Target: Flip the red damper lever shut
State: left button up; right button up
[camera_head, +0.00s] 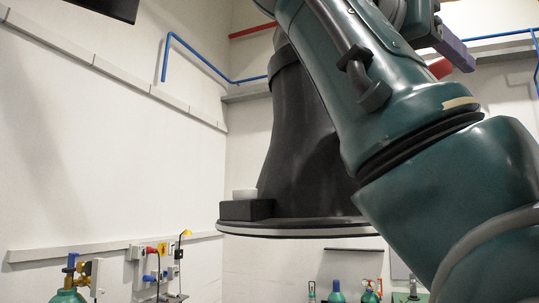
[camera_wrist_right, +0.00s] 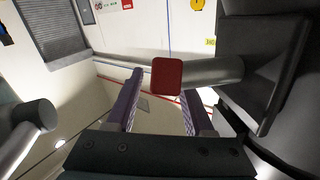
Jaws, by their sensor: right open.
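The damper lever (camera_wrist_right: 167,76) shows in the right wrist view as a dark red block-shaped end on a grey rod (camera_wrist_right: 215,71). The rod runs right into a dark block. My right gripper (camera_wrist_right: 162,82) is open, with its two purple fingers on either side below the red end. The red end appears at or just beyond the fingertips; I cannot tell whether they touch. In the head view only a purple part of my right gripper (camera_head: 454,50) shows at the top right, beside a small red patch. My left gripper is not in view.
A large black bell-shaped hood (camera_head: 305,150) fills the middle of the head view, with a green arm in front of it. Gas cylinders (camera_head: 68,295) and valves stand low at the left.

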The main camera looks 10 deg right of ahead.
jog(key=shift+a, duration=0.1)
grip_shut()
dwell(0.3)
dwell(1.0)
